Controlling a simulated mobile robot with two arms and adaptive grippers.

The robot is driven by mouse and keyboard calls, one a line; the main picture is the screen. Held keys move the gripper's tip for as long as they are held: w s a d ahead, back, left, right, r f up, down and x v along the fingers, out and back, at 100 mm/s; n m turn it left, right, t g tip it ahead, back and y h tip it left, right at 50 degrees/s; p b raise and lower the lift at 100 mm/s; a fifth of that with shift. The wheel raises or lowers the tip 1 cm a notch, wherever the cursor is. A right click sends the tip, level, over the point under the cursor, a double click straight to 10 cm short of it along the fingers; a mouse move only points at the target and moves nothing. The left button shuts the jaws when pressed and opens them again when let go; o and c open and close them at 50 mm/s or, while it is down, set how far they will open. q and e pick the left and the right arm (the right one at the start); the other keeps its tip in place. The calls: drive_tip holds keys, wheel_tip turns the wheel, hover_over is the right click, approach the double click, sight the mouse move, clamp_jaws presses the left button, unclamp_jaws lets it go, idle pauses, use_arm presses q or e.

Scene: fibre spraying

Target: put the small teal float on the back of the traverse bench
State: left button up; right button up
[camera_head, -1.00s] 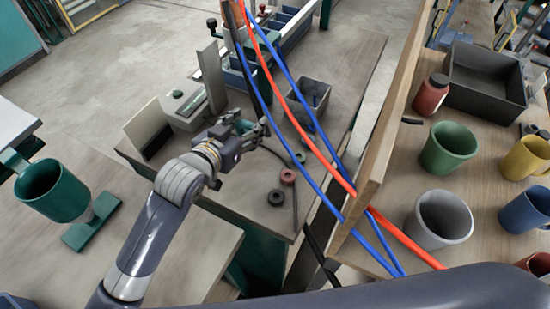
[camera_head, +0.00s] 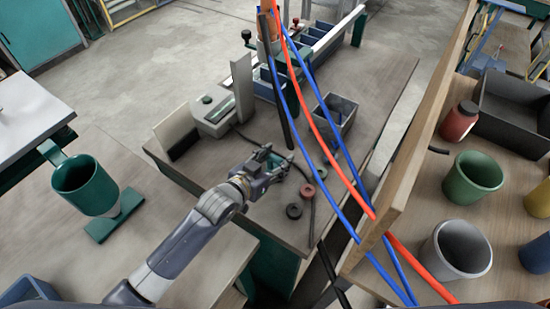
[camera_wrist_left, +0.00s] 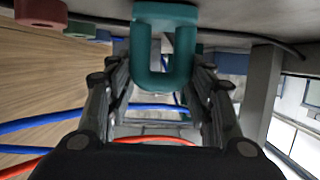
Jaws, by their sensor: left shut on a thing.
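The small teal float (camera_wrist_left: 165,48) shows in the left wrist view as a U-shaped piece between my fingertips. My left gripper (camera_head: 277,162) is shut on it, over the near part of the wooden traverse bench (camera_head: 378,85). In the head view the fingers hide most of the float, and I cannot tell whether it touches the bench top. My right gripper is not in view.
Red ring (camera_head: 308,191) and dark ring (camera_head: 294,211) lie just right of my gripper. Blue and red hoses (camera_head: 325,140) hang across the bench. A grey box (camera_head: 213,112) and an open bin (camera_head: 337,112) stand farther back. Bare wood shows at right.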

use_arm(q)
drive_tip(key=shift+f, duration=0.1)
drive_tip(key=o, duration=1.1)
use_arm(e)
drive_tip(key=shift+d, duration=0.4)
use_arm(q)
drive_tip(key=b+v, duration=0.1)
drive_tip(key=v, duration=1.1)
drive_tip(key=shift+b, duration=0.35)
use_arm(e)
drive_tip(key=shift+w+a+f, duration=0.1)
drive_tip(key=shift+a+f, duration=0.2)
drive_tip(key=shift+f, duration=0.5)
